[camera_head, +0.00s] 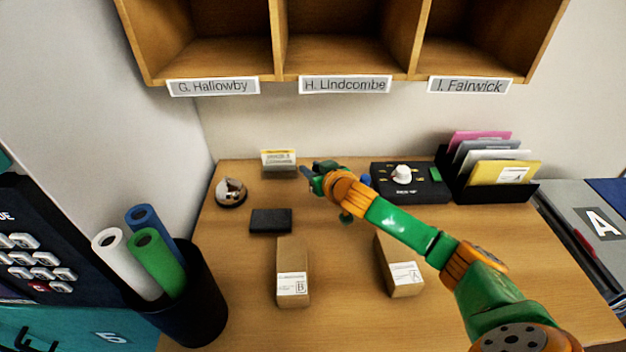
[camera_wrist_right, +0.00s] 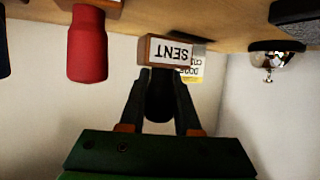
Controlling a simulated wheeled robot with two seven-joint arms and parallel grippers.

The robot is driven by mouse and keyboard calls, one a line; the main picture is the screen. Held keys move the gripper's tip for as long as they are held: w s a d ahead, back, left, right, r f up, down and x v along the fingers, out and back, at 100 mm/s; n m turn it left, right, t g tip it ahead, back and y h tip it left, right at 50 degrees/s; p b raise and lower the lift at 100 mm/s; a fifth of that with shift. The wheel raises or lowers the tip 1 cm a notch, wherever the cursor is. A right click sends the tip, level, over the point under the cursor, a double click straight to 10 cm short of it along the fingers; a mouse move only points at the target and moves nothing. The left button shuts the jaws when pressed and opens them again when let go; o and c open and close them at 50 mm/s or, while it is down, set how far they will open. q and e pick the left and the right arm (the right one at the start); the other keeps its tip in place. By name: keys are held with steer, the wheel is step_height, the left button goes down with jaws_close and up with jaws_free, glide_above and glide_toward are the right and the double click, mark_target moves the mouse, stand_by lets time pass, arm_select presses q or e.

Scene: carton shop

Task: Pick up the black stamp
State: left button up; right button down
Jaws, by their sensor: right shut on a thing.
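The black stamp (camera_wrist_right: 160,93) shows in the right wrist view, which is upside down. It has a black handle and a wooden block (camera_wrist_right: 165,51) with a white "SENT" label. My right gripper (camera_wrist_right: 160,100) is shut on its handle, one finger on each side. In the head view my right gripper (camera_head: 310,172) is at the back of the desk, and it hides most or all of the stamp. I cannot tell whether the block touches the desk. My left gripper is not in view.
A red stamp (camera_wrist_right: 88,45) stands beside the held one. A card holder (camera_head: 278,160), a bell (camera_head: 231,192), a black pad (camera_head: 270,221) and a black device with a white knob (camera_head: 410,190) are nearby. Two cartons (camera_head: 293,258) (camera_head: 392,253) lie in front. Cubbyholes (camera_head: 345,55) hang above.

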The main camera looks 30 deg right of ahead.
steer(key=s+r, duration=0.1)
steer(key=r, duration=0.1)
steer(key=s+a+r, duration=0.1)
steer(key=s+r, duration=0.1)
steer(key=shift+s+a+r, duration=0.1)
steer(key=shift+s+r, duration=0.15)
steer(key=shift+s, duration=0.05)
steer(key=s+a+r+p, duration=0.1)
steer(key=s+a+r, duration=0.2)
steer(key=s, duration=0.6)
step_height(320, 180, up, 2)
steer(key=shift+s+r+p, duration=0.1)
steer(key=shift+s+p, duration=0.2)
steer(key=shift+s, duration=0.1)
steer(key=shift+a, duration=0.1)
